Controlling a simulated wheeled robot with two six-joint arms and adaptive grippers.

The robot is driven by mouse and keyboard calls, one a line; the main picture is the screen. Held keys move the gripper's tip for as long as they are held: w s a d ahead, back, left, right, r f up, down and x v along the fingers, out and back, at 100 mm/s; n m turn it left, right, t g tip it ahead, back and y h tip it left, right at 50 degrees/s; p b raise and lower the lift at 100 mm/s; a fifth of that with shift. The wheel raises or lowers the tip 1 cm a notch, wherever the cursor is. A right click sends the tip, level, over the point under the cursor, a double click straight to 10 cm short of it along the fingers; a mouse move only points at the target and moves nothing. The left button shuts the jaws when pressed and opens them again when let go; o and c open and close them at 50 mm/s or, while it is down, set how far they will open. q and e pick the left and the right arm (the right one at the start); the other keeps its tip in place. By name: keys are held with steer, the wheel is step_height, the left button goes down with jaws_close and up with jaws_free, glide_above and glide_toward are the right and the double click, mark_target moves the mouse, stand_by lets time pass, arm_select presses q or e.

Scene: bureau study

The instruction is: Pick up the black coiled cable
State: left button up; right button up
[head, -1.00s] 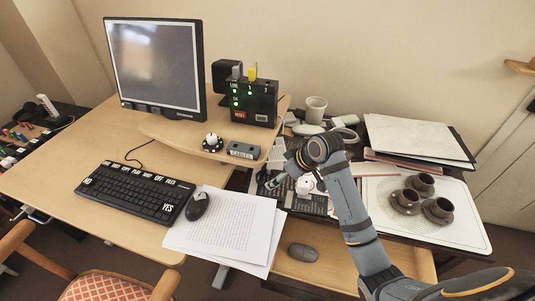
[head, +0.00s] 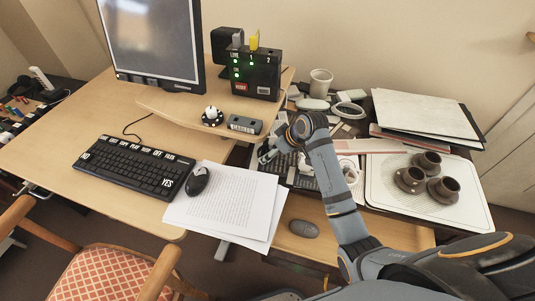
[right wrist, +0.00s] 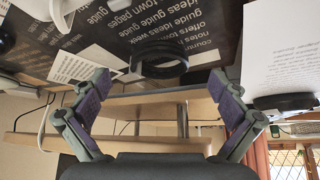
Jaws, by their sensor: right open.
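The black coiled cable (right wrist: 163,66) shows in the right wrist view as a dark ring against a dark printed sheet. It lies beyond and between my right gripper's spread fingers (right wrist: 160,92), with no visible contact. In the head view my right gripper (head: 268,153) reaches down over the dark printed surface right of the desk shelf. It is open and empty. I cannot make out the cable in the head view, where the arm and gripper cover part of that area. My left gripper is not in view.
A grey label box (head: 244,125) and a black device with green lights (head: 254,73) stand on the shelf left of my gripper. Papers (head: 228,205) lie in front. A white cup (head: 320,82) stands behind; brown cups (head: 410,179) sit on a tray (head: 468,208) at right.

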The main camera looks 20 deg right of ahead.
steer(key=shift+x, duration=1.25)
steer(key=shift+s, duration=0.1)
steer(key=c, duration=1.2)
steer(key=shift+r, duration=0.1)
